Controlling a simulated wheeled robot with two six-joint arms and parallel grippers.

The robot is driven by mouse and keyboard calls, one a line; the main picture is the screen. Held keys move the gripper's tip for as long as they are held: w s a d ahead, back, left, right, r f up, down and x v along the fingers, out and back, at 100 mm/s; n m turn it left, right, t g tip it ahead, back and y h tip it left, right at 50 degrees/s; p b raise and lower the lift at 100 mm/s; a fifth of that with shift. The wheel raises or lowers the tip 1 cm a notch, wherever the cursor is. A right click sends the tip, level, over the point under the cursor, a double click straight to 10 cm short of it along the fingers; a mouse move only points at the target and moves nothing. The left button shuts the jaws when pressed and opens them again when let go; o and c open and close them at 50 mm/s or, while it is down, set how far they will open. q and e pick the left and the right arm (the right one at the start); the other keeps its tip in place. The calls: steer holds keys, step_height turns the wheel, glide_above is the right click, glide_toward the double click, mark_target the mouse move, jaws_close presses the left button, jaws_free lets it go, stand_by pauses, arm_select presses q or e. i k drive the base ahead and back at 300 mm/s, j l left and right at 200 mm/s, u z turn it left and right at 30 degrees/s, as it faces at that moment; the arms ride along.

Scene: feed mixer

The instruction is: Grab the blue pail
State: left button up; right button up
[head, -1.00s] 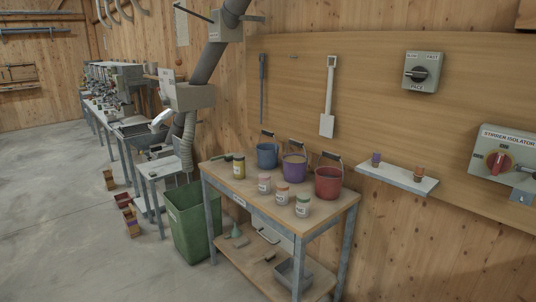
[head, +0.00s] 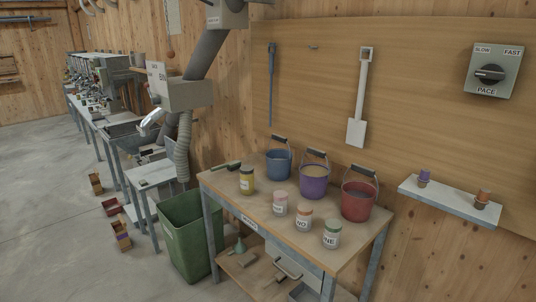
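The blue pail (head: 278,165) stands upright at the back of the wooden table (head: 250,212), with its dark-gripped handle raised above the rim. A purple pail (head: 313,186) with pale contents stands just to its right, and a red pail (head: 358,203) stands further right. A yellow jar (head: 247,181) stands in front and to the left of the blue pail.
A green bin (head: 185,235) stands left of the table. A small shelf (head: 450,201) is on the wall at right. Open floor lies at left.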

mark_target(279, 161)
steer(key=i+j+z, duration=0.8)
steer(key=i+j, duration=0.35)
steer(key=j, duration=0.15)
